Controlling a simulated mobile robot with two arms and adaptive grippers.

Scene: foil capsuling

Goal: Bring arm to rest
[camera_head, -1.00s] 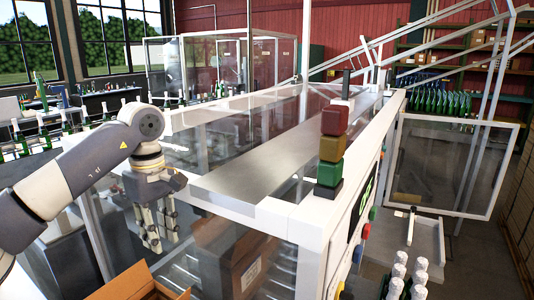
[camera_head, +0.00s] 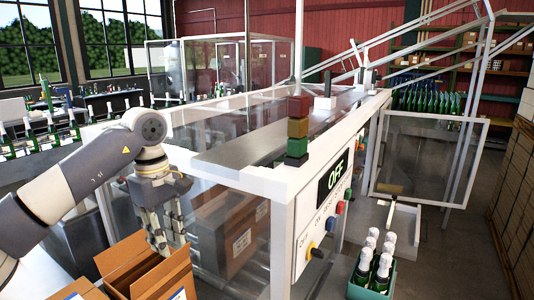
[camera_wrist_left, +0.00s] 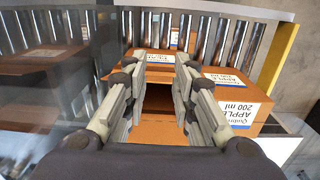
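My left arm comes in from the left in the head view, bent, with its gripper (camera_head: 168,235) hanging down. The fingers are at the opening of an open cardboard box (camera_head: 150,275), beside the machine's front left side; I cannot tell whether they touch it. In the left wrist view, the left gripper (camera_wrist_left: 157,66) has its fingers apart with nothing held between them. An open brown box (camera_wrist_left: 158,100) lies below and between them. My right arm and gripper are not in view.
The capsuling machine (camera_head: 262,182) has a white frame, clear panels and a panel reading OFF (camera_head: 335,173). A green crate (camera_head: 368,293) of bottles stands at its right. A roller conveyor (camera_wrist_left: 220,40) and a labelled box (camera_wrist_left: 235,88) show in the wrist view.

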